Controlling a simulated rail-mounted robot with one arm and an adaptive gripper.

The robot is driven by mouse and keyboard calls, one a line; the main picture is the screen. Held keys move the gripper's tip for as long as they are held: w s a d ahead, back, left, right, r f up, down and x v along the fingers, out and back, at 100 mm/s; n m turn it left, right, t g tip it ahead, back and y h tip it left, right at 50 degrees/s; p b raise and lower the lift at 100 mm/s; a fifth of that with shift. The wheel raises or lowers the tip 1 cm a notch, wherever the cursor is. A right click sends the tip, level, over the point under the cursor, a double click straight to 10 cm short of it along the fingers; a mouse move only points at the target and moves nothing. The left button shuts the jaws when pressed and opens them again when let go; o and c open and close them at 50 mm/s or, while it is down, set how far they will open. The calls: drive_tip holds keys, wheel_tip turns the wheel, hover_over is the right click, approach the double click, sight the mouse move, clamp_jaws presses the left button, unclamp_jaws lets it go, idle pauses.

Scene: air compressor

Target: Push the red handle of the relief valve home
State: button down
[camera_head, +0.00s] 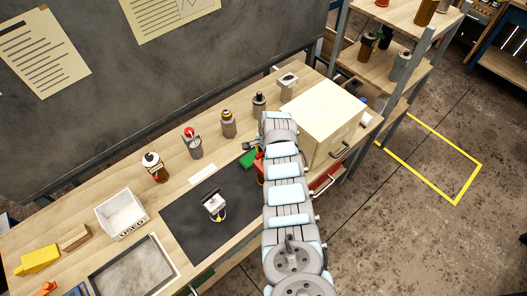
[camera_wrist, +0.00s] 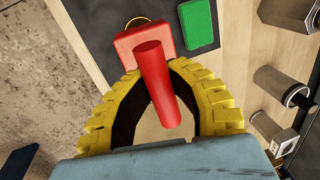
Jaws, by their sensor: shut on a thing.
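A red cylindrical handle (camera_wrist: 156,72) stands out toward the camera in the wrist view. My gripper (camera_wrist: 157,80) has its yellow ribbed fingers closed around it. Beyond it is a red block (camera_wrist: 133,46) with rounded corners; whether the handle joins it is hidden. In the head view my arm covers the gripper and most of this spot; only a bit of red (camera_head: 259,172) shows beside the arm. I cannot tell how far in the handle sits, and the valve body is not clearly visible.
A green block (camera_wrist: 200,27) lies close by on the dark mat (camera_head: 178,222). A white device (camera_head: 214,204) sits on the mat. A cream cabinet (camera_head: 325,110) stands just right of my arm. Several bottle-like parts line the bench's back, including a red-topped one (camera_head: 192,143).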

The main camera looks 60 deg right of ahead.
wheel_tip(320, 180, down, 2)
drive_tip(key=shift+f+b, duration=0.25)
drive_tip(key=shift+b, duration=0.2)
drive_tip(key=c, duration=0.9)
unclamp_jaws()
drive_tip(key=shift+r, duration=0.15)
drive_tip(key=shift+s+r, duration=0.2)
drive_tip(key=shift+r, duration=0.45)
drive_tip(key=r, duration=0.3)
drive_tip(key=s+r, duration=0.1)
drive_tip(key=r, duration=0.3)
drive_tip(key=a+r, duration=0.1)
drive_tip(key=r, duration=0.2)
drive_tip(key=shift+s+r, duration=0.15)
drive_tip(key=shift+s, duration=0.2)
